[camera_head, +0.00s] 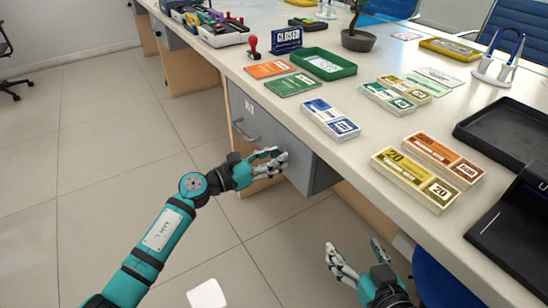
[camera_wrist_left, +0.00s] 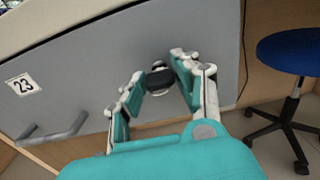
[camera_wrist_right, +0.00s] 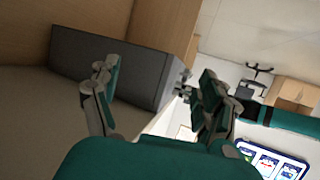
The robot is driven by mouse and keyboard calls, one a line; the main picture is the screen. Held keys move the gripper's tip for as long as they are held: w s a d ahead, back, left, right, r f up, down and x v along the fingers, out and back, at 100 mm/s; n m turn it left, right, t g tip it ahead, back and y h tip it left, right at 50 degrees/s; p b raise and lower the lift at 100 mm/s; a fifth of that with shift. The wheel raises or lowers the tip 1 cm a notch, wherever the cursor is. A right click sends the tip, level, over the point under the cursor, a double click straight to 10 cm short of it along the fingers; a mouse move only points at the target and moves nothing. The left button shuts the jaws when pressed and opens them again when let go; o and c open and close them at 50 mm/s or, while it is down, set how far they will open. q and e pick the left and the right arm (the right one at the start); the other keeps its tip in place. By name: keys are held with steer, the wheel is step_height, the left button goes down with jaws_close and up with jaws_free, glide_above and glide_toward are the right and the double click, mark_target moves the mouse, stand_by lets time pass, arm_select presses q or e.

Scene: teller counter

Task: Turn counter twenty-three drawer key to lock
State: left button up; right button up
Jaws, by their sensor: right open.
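The grey drawer (camera_head: 268,138) marked 23 is under the counter, its front flush as far as I can see. Its label (camera_wrist_left: 22,84) and bar handle (camera_wrist_left: 55,132) show in the left wrist view. The black-headed key (camera_wrist_left: 160,79) sits in a round lock on the drawer front.
The countertop (camera_head: 345,165) above holds banknote bundles (camera_head: 330,119), a green tray (camera_head: 324,63), a closed sign (camera_head: 287,40) and a black tray (camera_head: 505,132). A blue stool (camera_wrist_left: 292,50) stands right of the drawer.

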arm_select(q)
jaws_close()
steer(key=n+p, duration=0.2)
steer(key=n, duration=0.1)
steer(key=shift+r+n, duration=0.1)
steer(key=shift+n, duration=0.2)
steer(key=n+p, duration=0.2)
steer(key=shift+n, duration=0.4)
steer(key=shift+n+p, duration=0.35)
steer(key=shift+n, duration=0.15)
steer(key=n+p, duration=0.1)
steer(key=n, duration=0.1)
steer(key=shift+n, duration=0.4)
arm_select(e)
steer(key=s+d+f+g+h, duration=0.1)
steer(key=s+d+f+g, duration=0.2)
steer(key=s+g, duration=0.3)
steer(key=s+d+f+g+h, duration=0.2)
steer(key=s+f+g, duration=0.2)
steer(key=s, duration=0.5)
arm_select(q)
steer(key=n+p, duration=0.4)
steer(key=n, duration=0.2)
steer(key=shift+n, duration=1)
arm_select(e)
step_height(320, 180, down, 16)
steer(key=w+g, duration=0.1)
steer(key=shift+r, duration=0.15)
